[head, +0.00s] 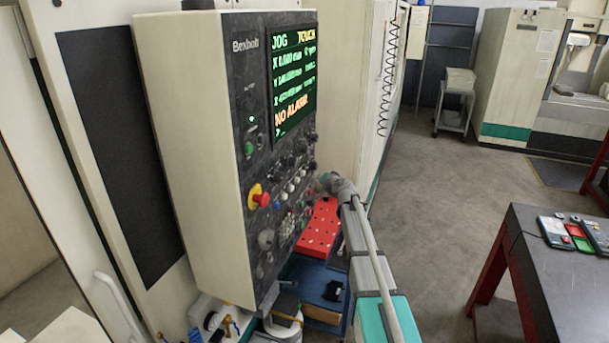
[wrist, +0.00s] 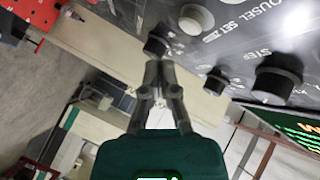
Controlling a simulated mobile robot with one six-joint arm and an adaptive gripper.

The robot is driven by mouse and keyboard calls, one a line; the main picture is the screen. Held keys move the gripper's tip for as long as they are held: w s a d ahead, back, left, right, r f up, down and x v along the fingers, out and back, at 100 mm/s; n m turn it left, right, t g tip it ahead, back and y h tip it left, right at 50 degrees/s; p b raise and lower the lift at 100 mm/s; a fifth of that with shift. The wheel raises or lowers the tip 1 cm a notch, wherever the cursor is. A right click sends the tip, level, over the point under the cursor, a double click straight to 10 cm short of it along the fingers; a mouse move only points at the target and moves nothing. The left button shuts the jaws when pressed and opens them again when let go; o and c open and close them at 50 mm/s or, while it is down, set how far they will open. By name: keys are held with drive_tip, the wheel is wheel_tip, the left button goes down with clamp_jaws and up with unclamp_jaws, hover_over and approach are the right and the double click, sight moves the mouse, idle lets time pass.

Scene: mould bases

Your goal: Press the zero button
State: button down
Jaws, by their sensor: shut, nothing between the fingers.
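The control panel (head: 243,100) has a black face with a lit screen (head: 293,80) reading JOG and NO ALARM. Rows of small knobs and buttons sit below the screen. No button's zero label is legible. My gripper (head: 318,184) is at the right edge of this lower area in the head view. In the wrist view my gripper (wrist: 160,66) is shut and empty, its tips just below a small black knob (wrist: 157,43); contact cannot be told. A white round button (wrist: 196,19) lies near the lettering OUSEL SET. A large black knob (wrist: 277,80) is by STEP.
A red emergency stop (head: 260,197) on a yellow base sticks out of the panel. A red perforated plate (head: 318,228) lies below the panel on a blue cart (head: 312,275). A dark table (head: 560,275) stands at right. The grey floor (head: 450,160) between is clear.

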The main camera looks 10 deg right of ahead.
drive_tip(key=shift+w+a, duration=0.3)
drive_tip(key=shift+a, duration=0.2)
drive_tip(key=shift+w+a, duration=0.25)
drive_tip(key=shift+a, duration=0.2)
drive_tip(key=shift+a, duration=0.1)
idle(0.9)
drive_tip(key=shift+w+a, duration=0.2)
drive_tip(key=shift+a, duration=0.1)
drive_tip(key=shift+w+a, duration=0.2)
drive_tip(key=shift+a, duration=0.15)
idle(1.1)
drive_tip(key=shift+s+d, duration=0.1)
drive_tip(key=shift+d, duration=0.05)
drive_tip(key=shift+s+d, duration=0.3)
drive_tip(key=shift+d, duration=0.25)
drive_tip(key=shift+d, duration=0.1)
idle(0.4)
drive_tip(key=d, duration=0.1)
drive_tip(key=s+d, duration=0.2)
drive_tip(key=d, duration=0.1)
drive_tip(key=shift+s+d, duration=0.1)
drive_tip(key=shift+s, duration=0.15)
